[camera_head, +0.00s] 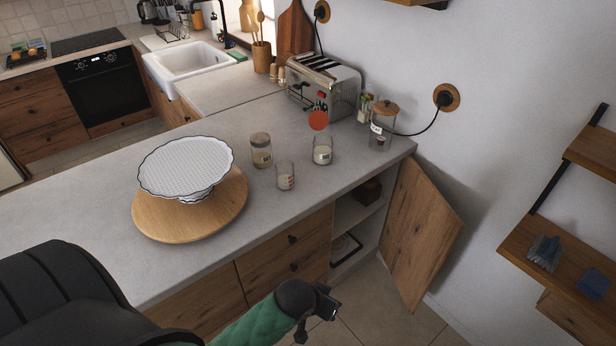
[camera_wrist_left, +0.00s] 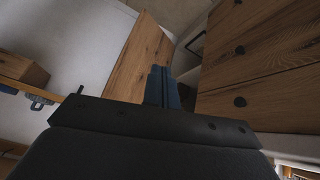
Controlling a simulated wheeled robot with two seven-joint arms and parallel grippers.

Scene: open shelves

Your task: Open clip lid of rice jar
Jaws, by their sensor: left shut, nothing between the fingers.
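A glass jar (camera_head: 322,153) with white contents and a small label stands on the counter. An orange-red round lid (camera_head: 318,121) shows upright just above its back rim, seemingly swung open; its clip is too small to make out. Beside it stand a glass jar with a pale lid on (camera_head: 261,152) and a glass with red marks and white contents (camera_head: 285,177). I cannot read which label says rice. My left gripper (camera_head: 322,306) is low in front of the cabinets, below and away from the jars. Its fingers are together and empty in the left wrist view (camera_wrist_left: 161,88). My right gripper is not in view.
A cake stand (camera_head: 187,165) on a round wooden board (camera_head: 150,222) takes up the counter's left. A toaster (camera_head: 325,85) and wooden-lidded jar (camera_head: 383,130) stand behind. An open cabinet door (camera_head: 422,235) juts out at right, near my left gripper. Wall shelves (camera_head: 560,255) are further right.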

